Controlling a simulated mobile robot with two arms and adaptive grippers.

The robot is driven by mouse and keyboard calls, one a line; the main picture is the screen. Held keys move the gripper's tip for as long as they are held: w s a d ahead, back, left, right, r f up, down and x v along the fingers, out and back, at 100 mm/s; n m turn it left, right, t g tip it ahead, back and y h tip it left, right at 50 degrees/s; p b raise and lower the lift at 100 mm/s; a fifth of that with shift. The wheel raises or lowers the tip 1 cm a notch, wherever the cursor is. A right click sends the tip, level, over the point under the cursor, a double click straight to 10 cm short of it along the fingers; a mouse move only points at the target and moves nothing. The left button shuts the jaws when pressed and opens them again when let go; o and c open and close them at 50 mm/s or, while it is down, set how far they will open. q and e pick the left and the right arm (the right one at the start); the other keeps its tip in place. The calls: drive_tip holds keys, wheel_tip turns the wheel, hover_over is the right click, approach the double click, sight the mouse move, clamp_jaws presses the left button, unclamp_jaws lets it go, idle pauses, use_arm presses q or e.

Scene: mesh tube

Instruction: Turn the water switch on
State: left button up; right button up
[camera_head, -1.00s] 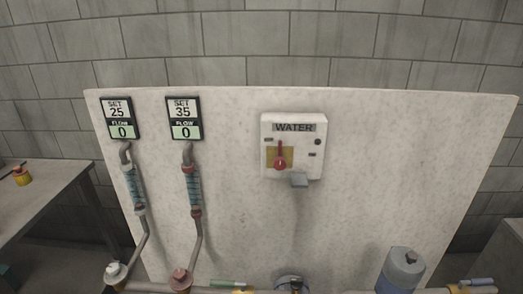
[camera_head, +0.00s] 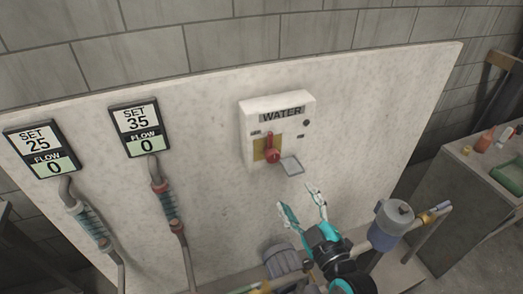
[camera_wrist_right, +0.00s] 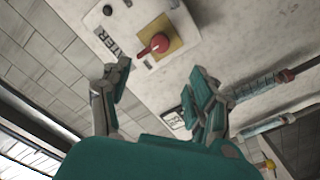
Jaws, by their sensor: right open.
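The white water switch box (camera_head: 284,107) is fixed to a pale panel, with a "WATER" label at its top. Its red rotary switch (camera_head: 272,154) sits on a yellow plate, with the handle pointing up along the box. The red switch also shows in the right wrist view (camera_wrist_right: 157,44), ahead of the fingers. My right gripper (camera_head: 303,197) is open and empty, below and a little right of the switch, apart from it. In the right wrist view its two fingers (camera_wrist_right: 160,85) are spread wide. My left gripper is not in view.
A grey flap (camera_head: 291,166) juts from the box's lower edge, between switch and gripper. Two flow displays (camera_head: 135,130) and pipes are on the panel's left. A grey-blue canister (camera_head: 388,226) stands right of my arm. A side table (camera_head: 452,180) is at right.

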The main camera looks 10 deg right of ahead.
drive_tip(key=p, duration=0.1)
approach(275, 159)
drive_tip(key=w, duration=0.3)
drive_tip(key=w+a+p, duration=0.1)
drive_tip(key=w, duration=0.2)
drive_tip(key=w+a, duration=0.1)
drive_tip(key=w, duration=0.2)
drive_tip(key=shift+w+p, duration=0.3)
drive_tip(key=shift+p, duration=0.05)
drive_tip(key=shift+w+a+f, duration=0.1)
drive_tip(key=shift+w+a, duration=0.05)
drive_tip(key=shift+w, duration=0.55)
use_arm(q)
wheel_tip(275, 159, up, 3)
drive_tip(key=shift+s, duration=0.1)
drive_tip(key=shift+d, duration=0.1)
use_arm(e)
drive_tip(key=shift+c, duration=0.4)
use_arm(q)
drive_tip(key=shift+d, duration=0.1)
use_arm(e)
drive_tip(key=c, duration=1.1)
